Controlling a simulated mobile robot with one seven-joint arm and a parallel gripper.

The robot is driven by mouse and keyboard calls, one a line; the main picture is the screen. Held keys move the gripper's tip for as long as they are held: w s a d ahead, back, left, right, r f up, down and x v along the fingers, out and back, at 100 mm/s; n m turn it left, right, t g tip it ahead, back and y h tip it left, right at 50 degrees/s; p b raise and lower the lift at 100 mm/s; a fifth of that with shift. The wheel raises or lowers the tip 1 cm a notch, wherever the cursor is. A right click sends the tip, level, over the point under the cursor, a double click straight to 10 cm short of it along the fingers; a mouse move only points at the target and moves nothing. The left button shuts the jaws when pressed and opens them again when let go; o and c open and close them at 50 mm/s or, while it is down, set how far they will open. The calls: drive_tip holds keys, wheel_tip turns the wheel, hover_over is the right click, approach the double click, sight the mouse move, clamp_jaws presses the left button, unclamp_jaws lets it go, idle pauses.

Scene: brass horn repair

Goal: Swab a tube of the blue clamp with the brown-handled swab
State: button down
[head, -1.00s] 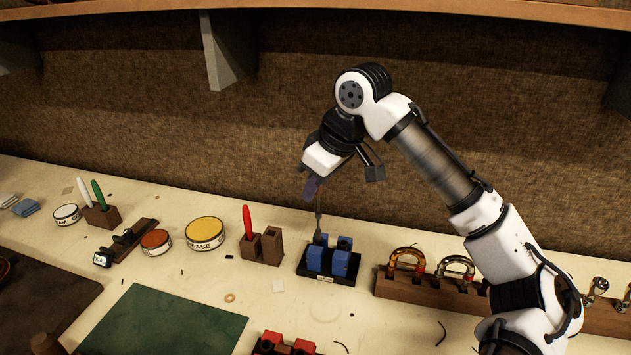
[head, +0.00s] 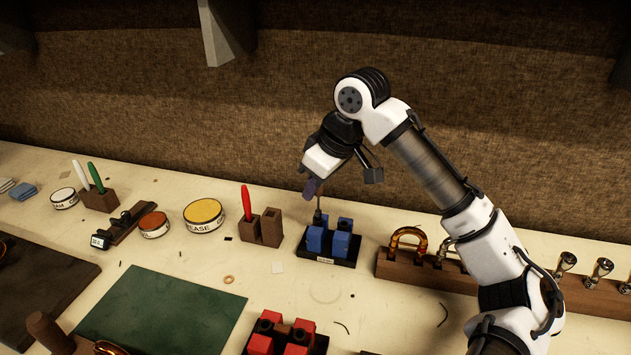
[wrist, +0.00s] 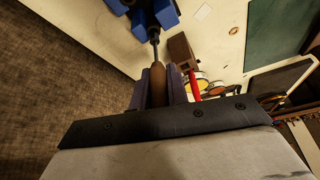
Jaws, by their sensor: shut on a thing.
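The blue clamp (head: 342,243) stands on a dark base in the middle of the bench, with several blue blocks. It also shows at the top of the wrist view (wrist: 160,14). My gripper (head: 312,187) is above the clamp's back left part. It is shut on the brown-handled swab, whose brown handle (wrist: 158,84) lies between the fingers in the wrist view. The swab's thin metal shaft (head: 318,214) points down to the clamp, and its lower end meets the back left blocks. Its tip is hidden, so I cannot tell how deep it is in a tube.
Left of the clamp is a wooden holder (head: 270,228) with a red-handled tool (head: 246,203). Right of it is a wooden rack (head: 388,266) with brass pieces. A red clamp (head: 303,328) stands in front. The bench between holds small scraps and is otherwise clear.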

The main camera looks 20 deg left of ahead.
drive_tip(key=shift+r, duration=0.15)
drive_tip(key=shift+r+p, duration=1.9)
drive_tip(key=shift+p, duration=0.15)
drive_tip(key=shift+f, duration=0.2)
drive_tip(key=shift+f+b, duration=1)
drive_tip(key=shift+f, duration=0.85)
drive_tip(key=shift+r, duration=0.1)
drive_tip(key=shift+r+p, duration=1.95)
drive_tip(key=shift+p, duration=0.05)
